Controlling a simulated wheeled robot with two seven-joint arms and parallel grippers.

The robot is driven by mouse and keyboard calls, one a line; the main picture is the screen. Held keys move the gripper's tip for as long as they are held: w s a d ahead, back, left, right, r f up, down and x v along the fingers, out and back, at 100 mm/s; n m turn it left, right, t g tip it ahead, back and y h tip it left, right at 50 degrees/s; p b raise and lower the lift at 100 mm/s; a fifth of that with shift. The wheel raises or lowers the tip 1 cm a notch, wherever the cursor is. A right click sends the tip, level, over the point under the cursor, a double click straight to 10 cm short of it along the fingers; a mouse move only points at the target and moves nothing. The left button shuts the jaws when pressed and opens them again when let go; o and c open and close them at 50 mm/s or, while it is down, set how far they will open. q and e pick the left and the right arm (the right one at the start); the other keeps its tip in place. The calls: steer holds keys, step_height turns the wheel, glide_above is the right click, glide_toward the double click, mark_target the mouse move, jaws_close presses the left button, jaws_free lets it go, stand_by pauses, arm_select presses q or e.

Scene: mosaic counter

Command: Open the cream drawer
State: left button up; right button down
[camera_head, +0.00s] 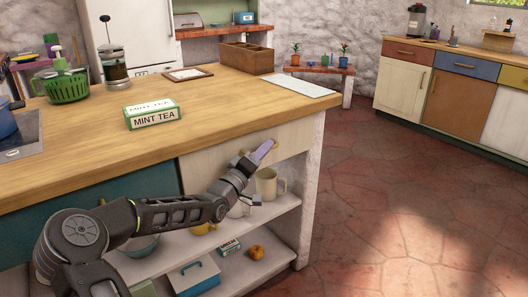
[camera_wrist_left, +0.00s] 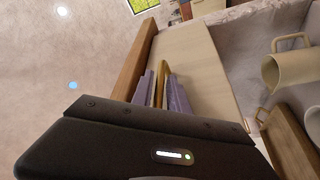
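The cream drawer (camera_head: 217,161) is under the right part of the wooden counter. Its front looks flush with the counter, with no visible gap. It also shows in the wrist view (camera_wrist_left: 196,62). A brass handle (camera_head: 275,148) is on its front. My left gripper (camera_head: 264,150) reaches it from the left. In the wrist view, the purple fingers of my left gripper (camera_wrist_left: 163,92) stand close together on both sides of the brass handle (camera_wrist_left: 160,86), shut on it. Part of the handle is hidden by the fingers. My right gripper is not in view.
The counter (camera_head: 215,105) carries a mint tea box (camera_head: 152,114) and a wooden crate (camera_head: 246,57). The floor (camera_head: 400,200) to the right is clear.

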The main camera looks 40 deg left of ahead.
arm_select(q)
steer(key=shift+c, duration=0.2)
jaws_close()
stand_by(1.1)
